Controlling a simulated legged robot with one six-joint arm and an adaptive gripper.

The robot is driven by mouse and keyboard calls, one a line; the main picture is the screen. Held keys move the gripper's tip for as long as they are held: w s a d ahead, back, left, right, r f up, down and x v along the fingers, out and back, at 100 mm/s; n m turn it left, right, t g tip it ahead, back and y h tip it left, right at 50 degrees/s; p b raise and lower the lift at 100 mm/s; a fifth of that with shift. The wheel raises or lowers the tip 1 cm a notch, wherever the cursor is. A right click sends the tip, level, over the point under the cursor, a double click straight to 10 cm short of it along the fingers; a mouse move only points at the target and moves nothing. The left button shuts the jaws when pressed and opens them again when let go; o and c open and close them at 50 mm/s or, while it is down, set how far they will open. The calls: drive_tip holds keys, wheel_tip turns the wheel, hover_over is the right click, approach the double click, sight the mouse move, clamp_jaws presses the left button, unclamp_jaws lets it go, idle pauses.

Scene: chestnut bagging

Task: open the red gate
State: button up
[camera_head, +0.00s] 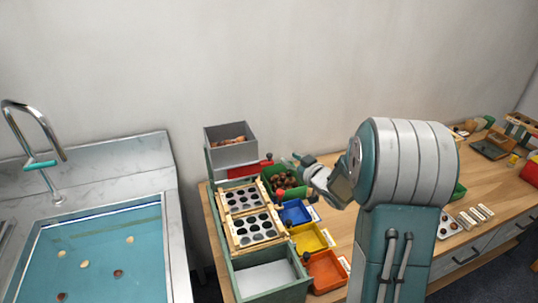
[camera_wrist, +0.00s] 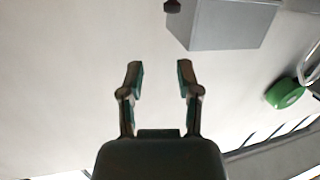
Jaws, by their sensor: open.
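The red gate (camera_head: 243,170) is a red bar below the grey hopper, at the upper end of the green sorting frame. The gate cannot be made out in the wrist view.
The grey hopper (camera_head: 226,135) holds brown chestnuts; it also shows in the wrist view (camera_wrist: 232,24). Below are the perforated trays (camera_head: 232,214) and blue (camera_head: 294,214), yellow (camera_head: 311,237) and orange (camera_head: 326,271) bins. A sink (camera_head: 100,255) stands left. The wall is behind.

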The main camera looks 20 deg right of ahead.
sight(269, 154)
drive_tip(key=w+a+f+y, duration=0.1)
drive_tip(key=w, duration=0.2)
drive_tip(key=w+a+f+y, duration=0.1)
drive_tip(key=w, duration=0.2)
drive_tip(key=w+a+f+y, duration=0.1)
drive_tip(key=w, duration=0.2)
drive_tip(key=shift+w+a+f+n+t, duration=0.25)
drive_tip(key=shift+a+f+n+t, duration=0.05)
drive_tip(key=shift+a+f, duration=0.05)
